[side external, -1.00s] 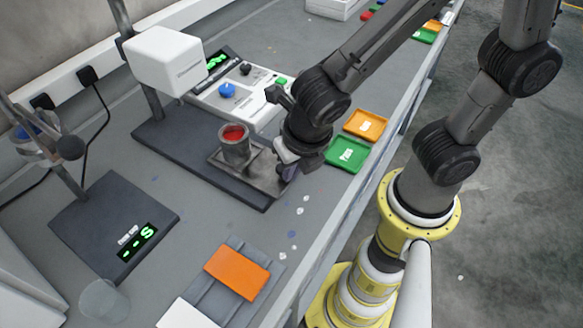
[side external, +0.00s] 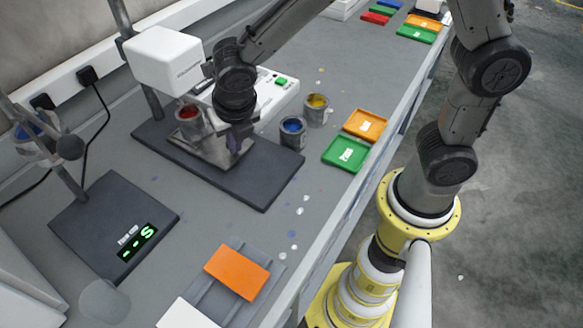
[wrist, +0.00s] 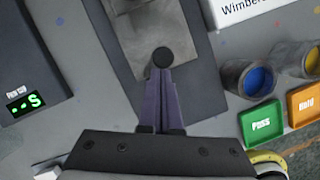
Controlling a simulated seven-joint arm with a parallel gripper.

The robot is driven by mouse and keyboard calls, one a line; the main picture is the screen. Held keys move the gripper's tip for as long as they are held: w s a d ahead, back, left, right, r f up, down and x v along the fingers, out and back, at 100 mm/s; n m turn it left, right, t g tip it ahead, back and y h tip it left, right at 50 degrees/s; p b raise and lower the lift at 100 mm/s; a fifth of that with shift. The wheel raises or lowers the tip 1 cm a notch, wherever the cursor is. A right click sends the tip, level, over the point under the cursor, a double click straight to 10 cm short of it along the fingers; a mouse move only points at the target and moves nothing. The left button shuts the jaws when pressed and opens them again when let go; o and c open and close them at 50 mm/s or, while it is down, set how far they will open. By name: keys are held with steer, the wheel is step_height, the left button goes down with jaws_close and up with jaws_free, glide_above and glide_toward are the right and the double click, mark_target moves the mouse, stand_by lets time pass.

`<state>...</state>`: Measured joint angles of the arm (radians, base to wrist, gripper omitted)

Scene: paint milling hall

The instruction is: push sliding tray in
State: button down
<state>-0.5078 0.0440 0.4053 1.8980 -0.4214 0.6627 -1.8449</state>
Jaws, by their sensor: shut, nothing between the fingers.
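The sliding tray (side external: 203,151) is a worn grey metal plate on a dark base (side external: 258,180). A can of red paint (side external: 189,121) stands on it, under the white head of a bench instrument (side external: 168,62). My gripper (side external: 234,146) is shut and empty, pointing down at the near right end of the tray. In the wrist view, the tray (wrist: 188,60) lies beyond the shut fingertips (wrist: 161,70). A round black knob (wrist: 162,57) is right at the tips; whether they touch it I cannot tell. My gripper hides part of the tray in the side view.
A blue paint can (side external: 292,132) and a yellow paint can (side external: 316,110) stand right of the base. Green (side external: 346,153) and orange (side external: 366,124) trays lie near the bench edge. The base's near right end is clear.

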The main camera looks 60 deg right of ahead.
steer(key=shift+w, duration=1.3)
steer(key=s, duration=0.1)
steer(key=s+a, duration=0.1)
steer(key=s+a+r, duration=0.1)
steer(key=s, duration=0.1)
steer(key=v, duration=0.9)
steer(key=d+r+m, duration=0.2)
steer(key=d+r, duration=0.3)
steer(key=d, duration=0.1)
steer(key=s+d+r+m+t, duration=0.2)
steer(key=s+d+r+m, duration=0.1)
steer(key=s+d+m, duration=0.45)
steer(key=s+d+f+m, duration=0.1)
steer(key=s+m, duration=0.3)
steer(key=m, duration=0.6)
steer(key=s+d+f+m+y, duration=0.1)
steer(key=s+f+m, duration=0.3)
steer(key=m, duration=0.7)
steer(key=shift+d+y, duration=0.3)
steer(key=shift+d, duration=0.35)
